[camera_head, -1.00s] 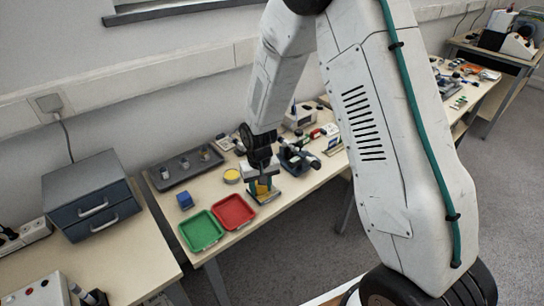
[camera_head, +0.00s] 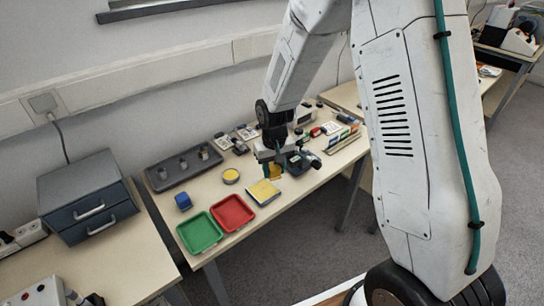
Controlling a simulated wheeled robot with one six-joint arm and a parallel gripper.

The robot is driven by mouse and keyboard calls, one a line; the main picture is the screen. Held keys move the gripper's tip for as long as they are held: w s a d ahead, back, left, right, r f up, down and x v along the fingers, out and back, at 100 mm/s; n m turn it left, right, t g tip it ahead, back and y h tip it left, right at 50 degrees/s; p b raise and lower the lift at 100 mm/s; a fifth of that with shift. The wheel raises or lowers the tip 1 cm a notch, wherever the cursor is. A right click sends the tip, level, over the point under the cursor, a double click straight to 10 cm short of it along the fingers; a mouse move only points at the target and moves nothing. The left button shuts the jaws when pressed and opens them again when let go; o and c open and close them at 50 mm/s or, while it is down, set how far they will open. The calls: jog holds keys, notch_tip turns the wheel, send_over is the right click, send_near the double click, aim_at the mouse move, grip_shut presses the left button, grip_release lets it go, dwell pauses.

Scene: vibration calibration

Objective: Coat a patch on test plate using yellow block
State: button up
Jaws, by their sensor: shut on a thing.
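My gripper (camera_head: 272,172) is shut on the yellow block (camera_head: 277,172), which shows between its fingers. It holds the block above and just behind the test plate (camera_head: 263,199), apart from it as far as I can tell. The test plate lies flat near the table's front edge, right of the red tray. A yellow patch (camera_head: 263,190) covers much of its top. A round dish with a yellow top (camera_head: 231,176) stands left of the gripper. The underside of the block is hard to make out.
A green tray (camera_head: 200,233) and a red tray (camera_head: 232,213) lie at the front left. A blue block (camera_head: 183,202) is behind the green one. A grey holder (camera_head: 184,168) stands at the back left. A dark device (camera_head: 300,162) is close to the gripper's right.

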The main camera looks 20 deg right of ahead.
jog(key=shift+r, duration=1.9)
